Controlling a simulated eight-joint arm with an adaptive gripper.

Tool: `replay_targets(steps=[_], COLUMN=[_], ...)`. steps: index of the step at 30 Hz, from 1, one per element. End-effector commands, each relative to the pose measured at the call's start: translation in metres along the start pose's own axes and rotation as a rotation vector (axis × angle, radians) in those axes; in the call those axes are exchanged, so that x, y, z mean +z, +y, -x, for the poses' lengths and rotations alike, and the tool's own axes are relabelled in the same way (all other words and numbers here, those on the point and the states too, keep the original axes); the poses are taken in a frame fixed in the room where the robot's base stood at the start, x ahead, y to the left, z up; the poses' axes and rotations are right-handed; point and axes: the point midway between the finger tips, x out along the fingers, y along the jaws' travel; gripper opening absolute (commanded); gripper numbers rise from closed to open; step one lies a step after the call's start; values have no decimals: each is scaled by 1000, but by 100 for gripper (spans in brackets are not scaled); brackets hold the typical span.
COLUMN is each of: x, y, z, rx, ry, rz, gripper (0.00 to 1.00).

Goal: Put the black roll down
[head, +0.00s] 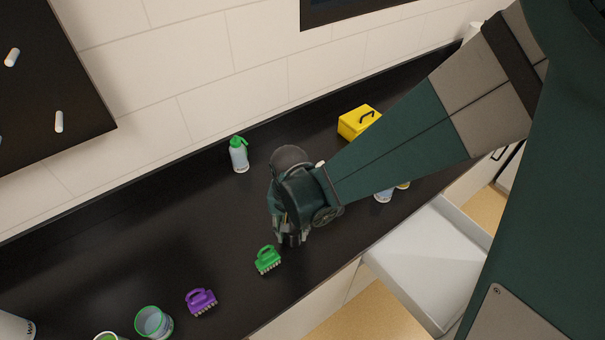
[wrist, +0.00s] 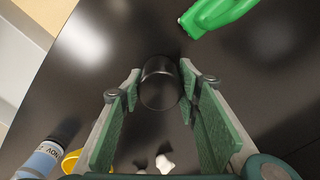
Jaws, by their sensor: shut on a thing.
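The black roll (wrist: 160,88) is a short dark cylinder between the fingertips of my gripper (wrist: 160,84) in the wrist view. My gripper is shut on it, one finger on each side. In the head view the gripper (head: 291,236) points down over the black counter (head: 190,225), and the roll (head: 293,240) shows as a small dark shape at its tips. The roll is at or just above the counter; I cannot tell whether it touches.
A spray bottle (head: 239,156) and yellow box (head: 358,122) stand behind. An open white drawer (head: 425,262) juts out at right. A labelled bottle (wrist: 43,160) is near the gripper.

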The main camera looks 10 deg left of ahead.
Motion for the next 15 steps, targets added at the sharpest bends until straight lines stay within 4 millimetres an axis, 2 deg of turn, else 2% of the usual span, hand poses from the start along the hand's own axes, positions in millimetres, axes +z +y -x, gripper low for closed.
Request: replay_targets(steps=[4, 15], x=[0, 0], y=[0, 0], z=[-6, -8], rx=[0, 0], ry=[0, 0], rz=[0, 0], gripper=[20, 20])
